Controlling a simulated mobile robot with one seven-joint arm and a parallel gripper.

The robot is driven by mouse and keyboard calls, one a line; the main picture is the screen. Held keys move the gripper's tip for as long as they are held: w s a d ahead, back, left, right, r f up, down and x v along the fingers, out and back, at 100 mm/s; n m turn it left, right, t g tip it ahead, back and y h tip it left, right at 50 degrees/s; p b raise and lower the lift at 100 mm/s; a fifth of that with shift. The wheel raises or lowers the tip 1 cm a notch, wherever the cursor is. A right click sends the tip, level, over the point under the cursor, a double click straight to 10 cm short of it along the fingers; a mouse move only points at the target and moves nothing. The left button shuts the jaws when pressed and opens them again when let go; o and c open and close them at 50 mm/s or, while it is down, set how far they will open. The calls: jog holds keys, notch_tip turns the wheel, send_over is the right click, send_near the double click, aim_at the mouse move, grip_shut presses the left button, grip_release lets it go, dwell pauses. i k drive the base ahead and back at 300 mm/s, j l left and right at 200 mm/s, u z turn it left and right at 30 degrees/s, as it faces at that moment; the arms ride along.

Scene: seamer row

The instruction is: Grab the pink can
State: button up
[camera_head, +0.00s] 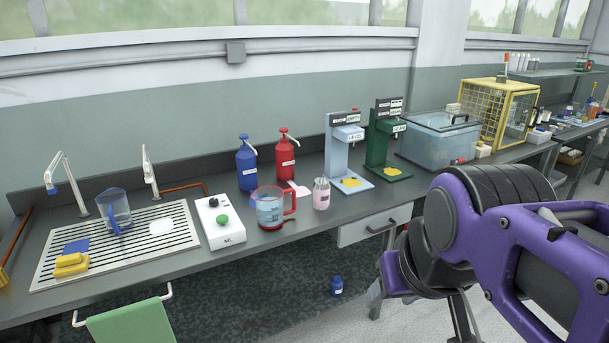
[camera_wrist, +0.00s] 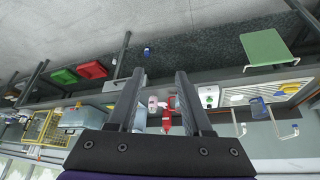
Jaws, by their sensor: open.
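The pink can (camera_head: 321,196), pale pink with a silvery top, stands upright on the grey counter (camera_head: 290,240). It is just right of a clear jug with a red handle (camera_head: 270,208). In the wrist view, which is upside down, the small pink can (camera_wrist: 153,103) shows between the two dark fingers of my gripper (camera_wrist: 159,74). My gripper is open with nothing held between its fingers. The can is well beyond the fingers, not touching them. In the head view my purple arm fills the lower right, and my fingertips cannot be made out.
Behind the can stand blue (camera_head: 246,163) and red (camera_head: 285,155) pump bottles, with a pink patch (camera_head: 298,189) nearby. To its right are the light-blue LEVEL stand (camera_head: 338,150) and a green stand (camera_head: 379,140). A white box with a green button (camera_head: 220,222) is left of the jug.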

aim_at(321, 188)
jog(key=i+l+u, duration=0.25)
jog(key=i, duration=0.2)
jog(key=i+l+u, duration=0.25)
jog(key=i, duration=0.15)
jog(key=j, duration=0.1)
